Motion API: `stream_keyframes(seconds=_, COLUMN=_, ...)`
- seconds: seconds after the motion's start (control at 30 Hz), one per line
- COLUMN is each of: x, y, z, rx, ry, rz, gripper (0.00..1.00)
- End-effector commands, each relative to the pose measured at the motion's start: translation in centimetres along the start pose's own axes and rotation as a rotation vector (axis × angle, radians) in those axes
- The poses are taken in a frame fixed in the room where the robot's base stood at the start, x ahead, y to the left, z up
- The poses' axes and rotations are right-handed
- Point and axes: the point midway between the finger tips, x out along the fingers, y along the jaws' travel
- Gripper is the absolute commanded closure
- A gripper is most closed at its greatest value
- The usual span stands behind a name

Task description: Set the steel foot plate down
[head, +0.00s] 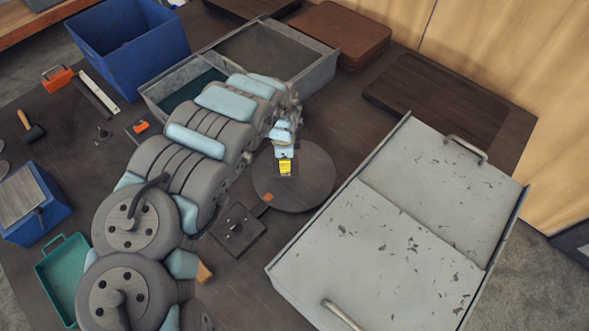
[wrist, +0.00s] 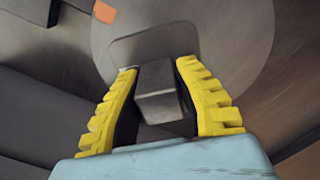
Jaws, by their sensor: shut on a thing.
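My gripper (wrist: 158,85) has its yellow ribbed fingers closed on both sides of a grey steel block. The block appears to be the upright part of the steel foot plate (wrist: 158,92). A flat, rounded grey shape shows just beyond the block, probably its plate. In the head view my gripper (head: 285,168) is over the round dark disc (head: 315,183), and the foot plate is hidden or too small to make out. The disc also fills the middle of the wrist view (wrist: 235,40). I cannot tell whether the plate touches the disc.
A small orange piece (head: 268,197) lies at the disc's left edge. A large grey lidded box (head: 400,240) stands right. An open grey tray (head: 325,75) and a blue bin (head: 125,45) stand behind.

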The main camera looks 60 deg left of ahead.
Motion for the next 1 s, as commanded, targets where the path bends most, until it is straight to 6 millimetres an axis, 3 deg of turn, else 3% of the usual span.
stream_keyframes(seconds=0.6, x=4.4, y=-2.3, z=-2.8, rx=0.0, ry=0.004, rz=0.0, gripper=1.0)
stream_keyframes(seconds=1.0, x=5.0, y=-2.9, z=-3.2, rx=-0.001, ry=0.002, rz=-0.004, gripper=1.0)
